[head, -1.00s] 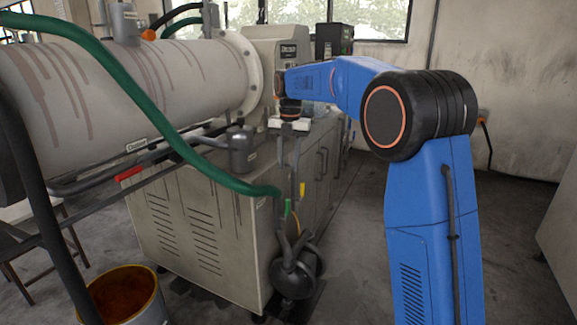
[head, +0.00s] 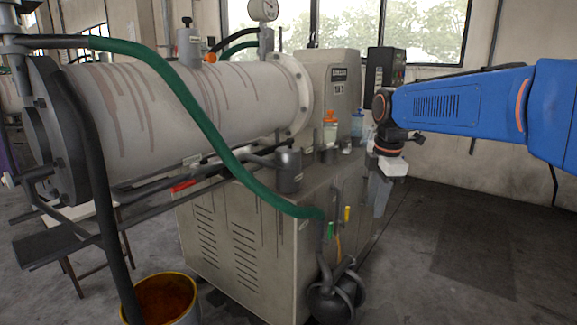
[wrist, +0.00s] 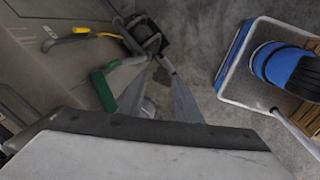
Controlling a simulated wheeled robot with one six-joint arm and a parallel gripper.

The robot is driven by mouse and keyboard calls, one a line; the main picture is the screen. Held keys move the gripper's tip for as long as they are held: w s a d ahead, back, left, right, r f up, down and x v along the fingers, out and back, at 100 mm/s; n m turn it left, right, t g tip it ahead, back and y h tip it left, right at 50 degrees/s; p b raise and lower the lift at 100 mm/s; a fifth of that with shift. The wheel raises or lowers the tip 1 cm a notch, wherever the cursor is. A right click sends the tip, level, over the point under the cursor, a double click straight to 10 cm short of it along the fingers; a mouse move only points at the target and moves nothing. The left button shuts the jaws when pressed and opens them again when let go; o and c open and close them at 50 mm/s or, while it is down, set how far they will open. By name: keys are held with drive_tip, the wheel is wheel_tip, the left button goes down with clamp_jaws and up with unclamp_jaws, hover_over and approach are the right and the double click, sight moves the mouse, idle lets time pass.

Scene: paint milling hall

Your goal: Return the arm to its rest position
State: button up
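My gripper (head: 379,212) hangs at the end of my blue arm, right of centre in the head view. It points down, beside the right end of the grey cabinet under the mill. In the wrist view its two grey fingers (wrist: 160,70) stand apart, with floor and machine parts showing between them. I see nothing held. My arm reaches in from the right edge, bent down at the wrist.
The large stained mill cylinder (head: 180,105) lies on the left above the grey cabinet (head: 235,235). A green hose (head: 205,115) crosses it. Bottles (head: 330,127) stand on the cabinet top. A bucket (head: 165,300) stands lower left. Floor at right is clear.

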drive_tip(key=s+d+f+m+t, duration=0.1)
drive_tip(key=s+f+m, duration=0.3)
drive_tip(key=s, duration=0.5)
drive_tip(key=s+d+f+m+t, duration=0.1)
drive_tip(key=s+d+f+m, duration=0.2)
drive_tip(key=s+m, duration=0.5)
drive_tip(key=s+d+f+m+t, duration=0.1)
drive_tip(key=s+f+m, duration=0.5)
drive_tip(key=s, duration=0.6)
drive_tip(key=shift+d+m, duration=0.55)
drive_tip(key=shift+m, duration=0.05)
drive_tip(key=shift+s, duration=0.1)
